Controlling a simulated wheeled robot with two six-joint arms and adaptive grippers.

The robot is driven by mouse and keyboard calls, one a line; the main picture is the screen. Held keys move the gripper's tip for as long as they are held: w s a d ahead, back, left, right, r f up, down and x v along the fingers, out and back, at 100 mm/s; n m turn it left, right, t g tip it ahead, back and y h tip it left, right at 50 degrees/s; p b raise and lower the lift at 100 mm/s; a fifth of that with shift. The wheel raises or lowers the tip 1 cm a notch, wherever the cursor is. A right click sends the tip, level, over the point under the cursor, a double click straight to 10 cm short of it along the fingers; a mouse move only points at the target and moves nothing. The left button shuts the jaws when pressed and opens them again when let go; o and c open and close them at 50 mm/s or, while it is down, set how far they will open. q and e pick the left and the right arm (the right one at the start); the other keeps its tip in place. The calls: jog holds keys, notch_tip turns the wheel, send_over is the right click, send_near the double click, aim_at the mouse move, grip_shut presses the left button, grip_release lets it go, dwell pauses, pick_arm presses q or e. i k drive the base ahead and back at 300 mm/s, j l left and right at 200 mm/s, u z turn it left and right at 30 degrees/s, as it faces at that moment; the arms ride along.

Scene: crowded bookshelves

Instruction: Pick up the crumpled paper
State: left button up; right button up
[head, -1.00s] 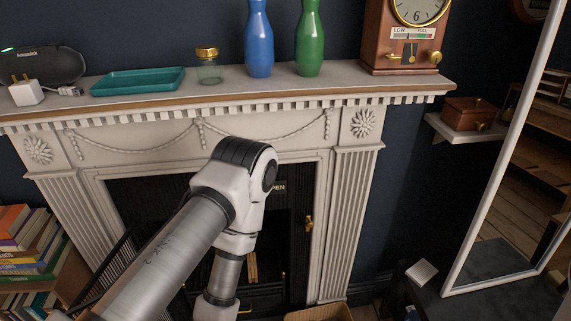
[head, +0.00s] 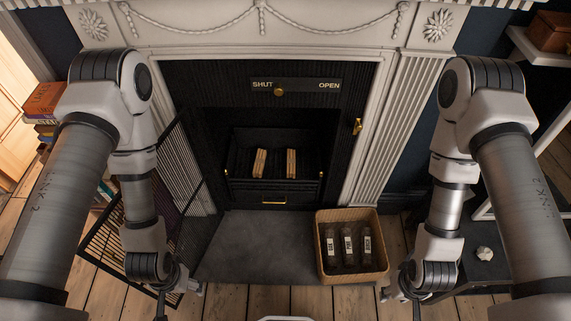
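A small white crumpled paper (head: 485,254) lies on a dark flat surface at the right, to the right of my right forearm. My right gripper (head: 392,291) hangs low, left of the paper and apart from it, near the basket's right side. My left gripper (head: 190,291) hangs low at the left, by the fire screen and far from the paper. Both grippers are small and partly hidden by my wrists, so their fingers are not clear.
A wicker basket (head: 326,271) with several labelled dark bottles stands on the floor before the fireplace. A black mesh fire screen (head: 112,251) stands open at the left. Books (head: 43,99) are stacked at far left.

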aim_at(484, 252)
jog(key=z, duration=1.9)
jog(key=i+l+z, duration=0.15)
jog(key=i+l, duration=0.2)
jog(key=l, duration=0.2)
jog(key=i+l+z, duration=0.2)
jog(key=i+l, duration=0.15)
jog(key=l, duration=0.15)
